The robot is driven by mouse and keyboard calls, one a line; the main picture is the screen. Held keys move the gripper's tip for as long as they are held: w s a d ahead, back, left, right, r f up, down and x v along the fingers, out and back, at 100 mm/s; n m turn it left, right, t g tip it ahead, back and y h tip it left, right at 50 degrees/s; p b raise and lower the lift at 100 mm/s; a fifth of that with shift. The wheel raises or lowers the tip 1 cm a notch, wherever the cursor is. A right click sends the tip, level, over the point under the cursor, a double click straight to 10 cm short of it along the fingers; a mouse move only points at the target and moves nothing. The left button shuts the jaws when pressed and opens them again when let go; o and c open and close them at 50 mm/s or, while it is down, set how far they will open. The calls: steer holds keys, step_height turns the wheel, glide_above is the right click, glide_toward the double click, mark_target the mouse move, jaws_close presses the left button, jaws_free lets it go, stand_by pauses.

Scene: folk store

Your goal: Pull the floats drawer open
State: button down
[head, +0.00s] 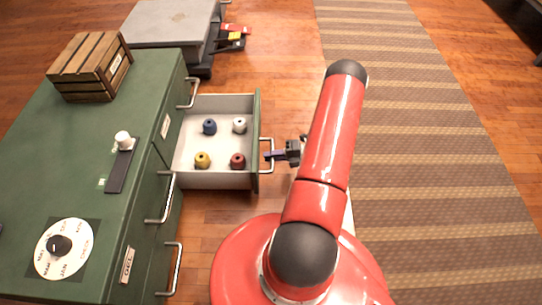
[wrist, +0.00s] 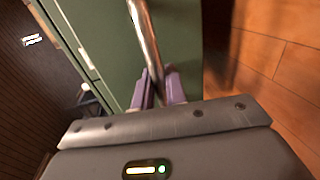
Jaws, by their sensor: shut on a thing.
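A drawer (head: 214,181) with a green front and white inside stands pulled out from the green cabinet (head: 100,140) in the head view. It holds a blue, a white, a yellow and a red float-like piece. Its metal handle (head: 268,155) is on the outer face of the front. My gripper (head: 272,155) is at this handle, with my arm coming from the right. In the wrist view, the purple fingers (wrist: 162,88) are shut around the handle bar (wrist: 146,40). I cannot read a label on this drawer.
Other closed drawers with metal handles (head: 162,203) line the cabinet front. On its top are a wooden crate (head: 90,66), a round dial (head: 64,249) and a white knob on a dark strip (head: 121,168).

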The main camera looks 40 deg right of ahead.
steer(key=c, duration=1.5)
jaws_free()
steer(key=v, duration=0.7)
steer(key=shift+s+d+p, duration=0.25)
steer(key=shift+d+p, duration=0.05)
